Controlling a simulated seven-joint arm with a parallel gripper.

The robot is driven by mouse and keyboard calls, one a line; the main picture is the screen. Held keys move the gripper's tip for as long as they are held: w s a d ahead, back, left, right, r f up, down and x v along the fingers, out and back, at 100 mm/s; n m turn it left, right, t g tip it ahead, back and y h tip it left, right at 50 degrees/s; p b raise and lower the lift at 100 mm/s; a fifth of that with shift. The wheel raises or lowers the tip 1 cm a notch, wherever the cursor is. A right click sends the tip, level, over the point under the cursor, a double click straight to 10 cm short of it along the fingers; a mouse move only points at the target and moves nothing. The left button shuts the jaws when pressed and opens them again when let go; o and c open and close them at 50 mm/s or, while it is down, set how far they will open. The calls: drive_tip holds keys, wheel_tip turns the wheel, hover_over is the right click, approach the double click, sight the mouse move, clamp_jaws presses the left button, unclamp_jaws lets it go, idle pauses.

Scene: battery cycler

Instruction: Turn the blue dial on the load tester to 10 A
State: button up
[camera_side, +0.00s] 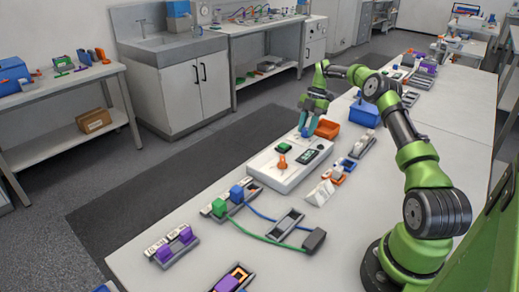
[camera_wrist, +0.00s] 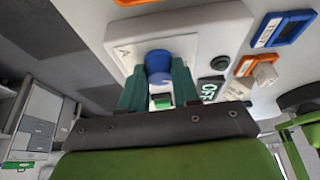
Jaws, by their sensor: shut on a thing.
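The load tester (camera_side: 270,178) is a white box on the bench, seen at the middle in the side view and at the top in the wrist view (camera_wrist: 200,30). Its blue dial (camera_side: 306,131) is at the far end of the box. My gripper (camera_side: 311,124) points down over it, and in the wrist view my gripper (camera_wrist: 158,85) has its two green fingers shut on the blue dial (camera_wrist: 158,62), one on each side. The dial's pointer and scale are too small or hidden to read. A dark display (camera_wrist: 210,88) beside the dial reads "OFF".
An orange knob (camera_side: 282,161) and a green part (camera_side: 284,148) sit on the tester. An orange bin (camera_side: 327,129) and a blue bin (camera_side: 364,114) stand close behind. Cables and battery holders (camera_side: 230,200) lie toward the front.

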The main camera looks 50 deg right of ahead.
sight(304, 130)
drive_tip(key=o, duration=1.1)
drive_tip(key=shift+c, duration=0.2)
wheel_tip(304, 130, up, 4)
drive_tip(key=shift+f, duration=0.1)
drive_tip(key=shift+s+a, duration=0.1)
drive_tip(key=shift+s, duration=0.2)
drive_tip(key=s+a+r, duration=0.1)
drive_tip(key=s+a, duration=0.8)
drive_tip(key=s, duration=0.3)
drive_tip(key=shift+s, duration=0.25)
drive_tip(key=shift+r, duration=0.1)
